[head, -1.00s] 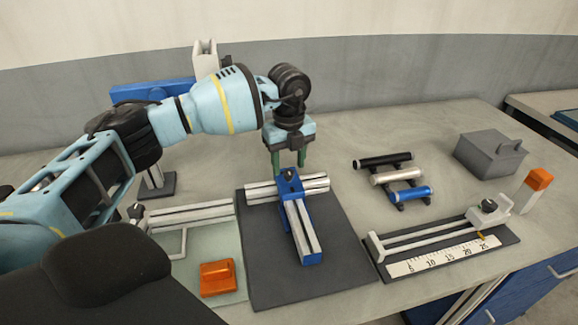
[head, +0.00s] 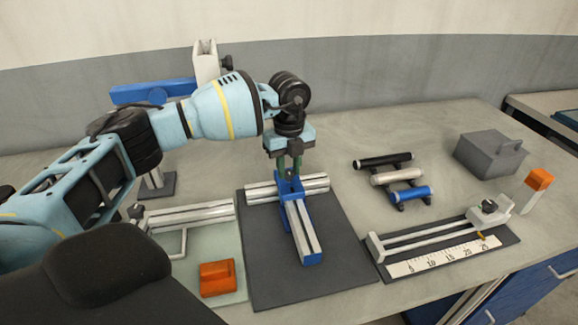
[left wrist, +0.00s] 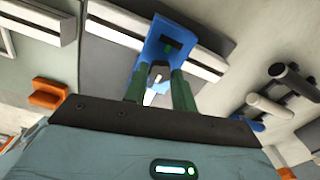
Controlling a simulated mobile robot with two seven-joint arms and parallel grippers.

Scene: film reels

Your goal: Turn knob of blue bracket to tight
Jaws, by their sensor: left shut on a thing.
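The blue bracket (head: 288,186) sits at the crossing of two silver rails on the dark grey mat (head: 265,280). My left gripper (head: 290,172) points straight down over it, with its green fingers at the top of the bracket. In the left wrist view the blue bracket (left wrist: 172,38) shows just beyond the fingers. The left gripper (left wrist: 158,82) is shut on a small grey knob (left wrist: 158,73) between its fingertips. The fingers hide much of the knob, so its turn angle cannot be read. My right gripper is not in view.
Black, silver and blue cylinders (head: 410,193) lie on a rack to the right. A ruler fixture (head: 440,262) is at front right, with a grey block (head: 490,152) behind. An orange block (head: 217,278) and a silver rail frame (head: 190,214) are at left.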

